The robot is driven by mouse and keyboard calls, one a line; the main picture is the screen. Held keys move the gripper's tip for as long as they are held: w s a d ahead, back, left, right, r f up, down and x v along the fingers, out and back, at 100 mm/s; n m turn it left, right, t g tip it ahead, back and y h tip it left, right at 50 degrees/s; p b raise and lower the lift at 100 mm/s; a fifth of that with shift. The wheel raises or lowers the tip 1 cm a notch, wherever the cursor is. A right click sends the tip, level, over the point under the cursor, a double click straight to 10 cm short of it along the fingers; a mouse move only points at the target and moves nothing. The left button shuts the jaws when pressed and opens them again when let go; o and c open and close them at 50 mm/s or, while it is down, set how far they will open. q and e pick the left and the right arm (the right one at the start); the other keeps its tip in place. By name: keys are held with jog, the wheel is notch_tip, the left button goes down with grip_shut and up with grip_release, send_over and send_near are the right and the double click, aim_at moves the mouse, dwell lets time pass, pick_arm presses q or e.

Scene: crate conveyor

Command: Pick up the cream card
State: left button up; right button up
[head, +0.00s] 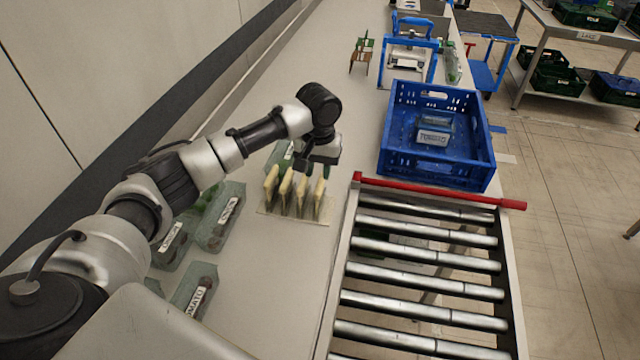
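Several cream cards (285,191) stand upright, side by side and slightly tilted, in a flat pale holder (266,211) on the table, left of the roller conveyor. My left gripper (312,171) points down over the back of the row, close to the card tops. Its fingers are dark and small in the view, and I cannot tell how far apart they are or whether they touch a card. No card is seen lifted out of the row. My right gripper is not in view.
Labelled clear packs (218,220) lie left of the holder, partly behind my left arm. A blue crate (437,178) holding a labelled pack (433,133) stands beyond the red bar (440,191) of the roller conveyor (424,279). A blue-framed device (408,58) stands farther back.

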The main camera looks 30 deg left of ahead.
aim_at(320, 183)
pick_arm(q)
jog(key=shift+s+f, duration=0.15)
jog(key=shift+f, duration=0.75)
jog(key=f+p, duration=0.1)
jog(key=f, duration=0.3)
jog(key=shift+d+f+p, duration=0.1)
jog(key=shift+d+p, duration=0.1)
jog(key=shift+p, duration=0.1)
jog(key=shift+f, duration=0.7)
jog(key=shift+c, duration=0.4)
grip_shut()
